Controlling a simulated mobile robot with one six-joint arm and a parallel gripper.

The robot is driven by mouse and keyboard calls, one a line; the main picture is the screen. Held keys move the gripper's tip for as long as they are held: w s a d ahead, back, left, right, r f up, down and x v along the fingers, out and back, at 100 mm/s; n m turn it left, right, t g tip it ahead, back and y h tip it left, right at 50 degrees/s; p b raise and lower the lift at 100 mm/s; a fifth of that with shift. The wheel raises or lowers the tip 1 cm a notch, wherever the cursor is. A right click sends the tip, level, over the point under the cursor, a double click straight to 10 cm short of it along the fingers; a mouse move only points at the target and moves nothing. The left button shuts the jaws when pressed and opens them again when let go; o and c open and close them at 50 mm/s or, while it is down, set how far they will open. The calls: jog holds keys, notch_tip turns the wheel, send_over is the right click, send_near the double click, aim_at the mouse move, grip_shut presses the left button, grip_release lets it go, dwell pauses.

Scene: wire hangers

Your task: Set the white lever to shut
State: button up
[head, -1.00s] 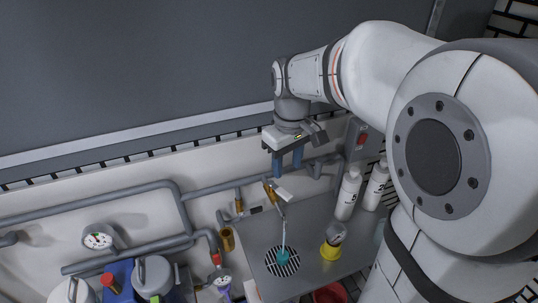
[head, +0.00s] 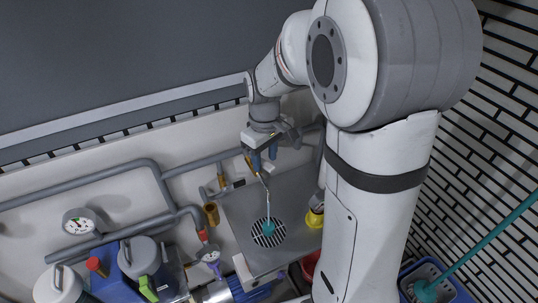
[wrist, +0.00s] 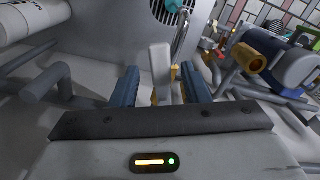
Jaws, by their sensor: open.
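The white lever (wrist: 160,62) stands upright between the two blue fingers of my gripper (wrist: 159,82) in the wrist view. A gap shows on each side of it, so the fingers are open around it and not clamped. In the head view my gripper (head: 265,160) is at the tap by the wall, and its fingers mostly hide the lever there. A thin metal spout (head: 266,190) runs from the tap toward the striped round drain (head: 268,232). The spout's curve also shows beyond the lever in the wrist view (wrist: 181,38).
Grey pipes (head: 120,168) and a gauge (head: 79,222) line the wall at left. A brass fitting (head: 211,214) is left of the metal counter (head: 240,215). A yellow item (head: 314,218) stands on the counter at right, partly behind my arm. A brass-ended pipe (wrist: 250,58) is close at right.

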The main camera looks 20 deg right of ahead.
jog(key=shift+c, duration=0.3)
grip_shut()
